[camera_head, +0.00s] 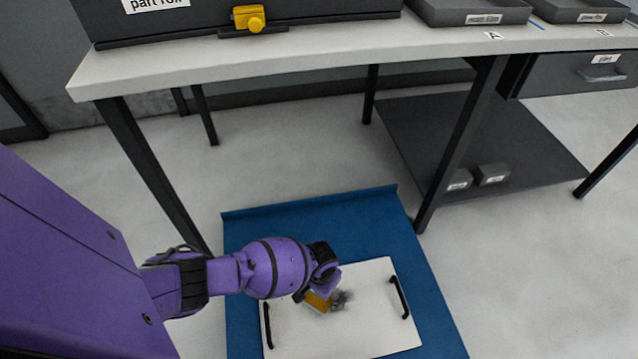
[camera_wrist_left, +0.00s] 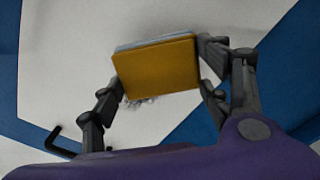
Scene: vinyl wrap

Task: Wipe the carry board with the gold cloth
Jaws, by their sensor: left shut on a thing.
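The carry board (camera_head: 350,335) is a white panel with a black handle at each side, lying on a blue mat. It also fills much of the left wrist view (camera_wrist_left: 70,60). My left gripper (camera_head: 312,294) is over the board, shut on the gold cloth (camera_head: 318,302). In the left wrist view the gold cloth (camera_wrist_left: 157,70) is a flat folded pad with a pale layer behind it, between the two fingers. A dark grey smudge (camera_head: 343,299) is on the board just right of the cloth. I cannot tell whether cloth and board touch. My right gripper is out of view.
The blue mat (camera_head: 320,222) lies on a pale floor in front of a light workbench (camera_head: 330,50) with dark legs. A low dark shelf (camera_head: 470,130) with two small grey boxes is under the bench.

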